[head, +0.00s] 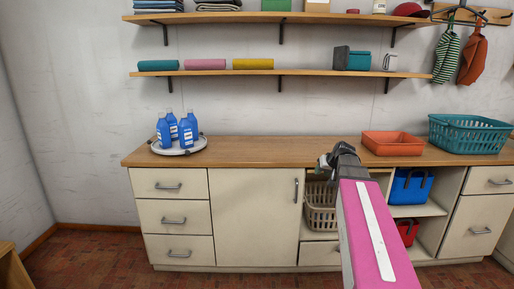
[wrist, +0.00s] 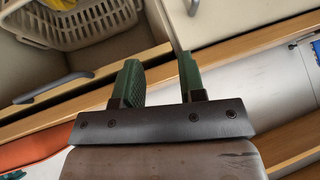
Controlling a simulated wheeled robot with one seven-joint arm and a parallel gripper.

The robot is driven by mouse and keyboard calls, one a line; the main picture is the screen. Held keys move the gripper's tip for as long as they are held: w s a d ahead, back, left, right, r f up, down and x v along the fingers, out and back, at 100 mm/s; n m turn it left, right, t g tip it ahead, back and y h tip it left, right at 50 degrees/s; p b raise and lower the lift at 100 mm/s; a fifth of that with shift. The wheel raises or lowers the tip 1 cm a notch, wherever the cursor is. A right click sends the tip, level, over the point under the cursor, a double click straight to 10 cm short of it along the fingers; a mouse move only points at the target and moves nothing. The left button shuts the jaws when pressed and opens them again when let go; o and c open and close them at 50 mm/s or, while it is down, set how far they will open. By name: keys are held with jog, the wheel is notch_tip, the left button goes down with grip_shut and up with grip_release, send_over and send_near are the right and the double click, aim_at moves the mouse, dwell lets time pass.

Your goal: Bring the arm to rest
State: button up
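My arm reaches forward from the lower right of the head view, its pink link ending in a dark wrist near the counter's front edge. In the wrist view my gripper (wrist: 161,78) has two green fingers standing apart with a clear gap between them. Nothing is held in the gap; the counter edge and cabinet fronts show behind it.
The wooden counter (head: 265,150) carries a round tray (head: 168,149) of blue bottles (head: 186,131), an orange tub (head: 392,144) and a teal basket (head: 468,134). A beige basket (head: 319,207) sits in a cubby under the wrist. The counter's middle is bare. Shelves (head: 240,72) hang above.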

jog(key=s+a+f+g+h, duration=0.1)
jog(key=s+a+f+g, duration=0.2)
jog(key=s+f, duration=0.8)
jog(key=s+a+f+g+h, duration=0.2)
jog(key=s+a+f+g, duration=0.2)
jog(key=s+a+f, duration=0.3)
jog(key=s+f, duration=0.4)
jog(key=f, duration=0.3)
jog(key=shift+s+a, duration=0.2)
jog(key=shift+s, duration=0.2)
